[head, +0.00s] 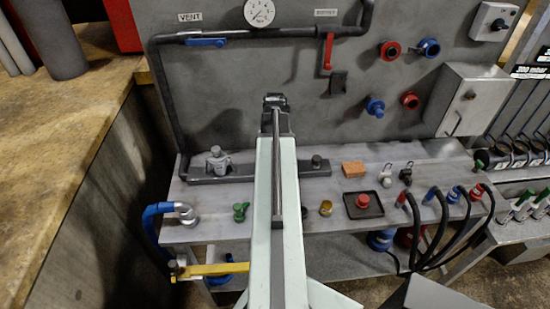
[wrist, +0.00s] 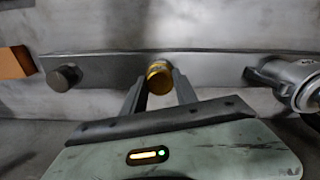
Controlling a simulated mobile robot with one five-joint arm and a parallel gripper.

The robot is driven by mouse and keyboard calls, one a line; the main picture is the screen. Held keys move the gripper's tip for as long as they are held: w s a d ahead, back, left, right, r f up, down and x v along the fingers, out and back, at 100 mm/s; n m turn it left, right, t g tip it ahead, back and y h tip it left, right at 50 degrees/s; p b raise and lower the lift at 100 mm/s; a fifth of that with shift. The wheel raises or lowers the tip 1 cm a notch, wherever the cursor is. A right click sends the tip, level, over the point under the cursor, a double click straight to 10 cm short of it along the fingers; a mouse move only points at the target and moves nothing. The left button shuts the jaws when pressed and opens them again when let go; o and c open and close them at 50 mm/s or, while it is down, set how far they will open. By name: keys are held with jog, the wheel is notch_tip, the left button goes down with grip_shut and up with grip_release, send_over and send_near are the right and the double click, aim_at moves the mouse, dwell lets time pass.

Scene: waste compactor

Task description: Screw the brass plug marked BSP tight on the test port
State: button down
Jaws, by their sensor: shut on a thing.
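In the wrist view my gripper (wrist: 158,82) is shut on a round brass plug (wrist: 158,76), its flat yellow end facing the camera. The plug is in front of the middle of a grey bar (wrist: 115,66), between a dark round cap and a grey valve fitting. I cannot tell whether it sits on a port there, and no marking is readable. In the head view my arm hides the fingers, the plug and the middle of the bar (head: 262,172). Another brass-coloured fitting (head: 326,207) stands on the bench right of my arm.
The bar carries the valve fitting (head: 217,162) at left and the dark cap (head: 317,161) at right. An orange block (head: 353,168), a black tray (head: 351,211) with a red piece, and a green fitting (head: 240,212) are on the bench. A panel with pipes stands behind.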

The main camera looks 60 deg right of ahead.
jog(key=shift+m, duration=1.2)
jog(key=m, duration=0.5)
jog(key=c, duration=0.9)
grip_release()
jog(key=shift+c, duration=0.3)
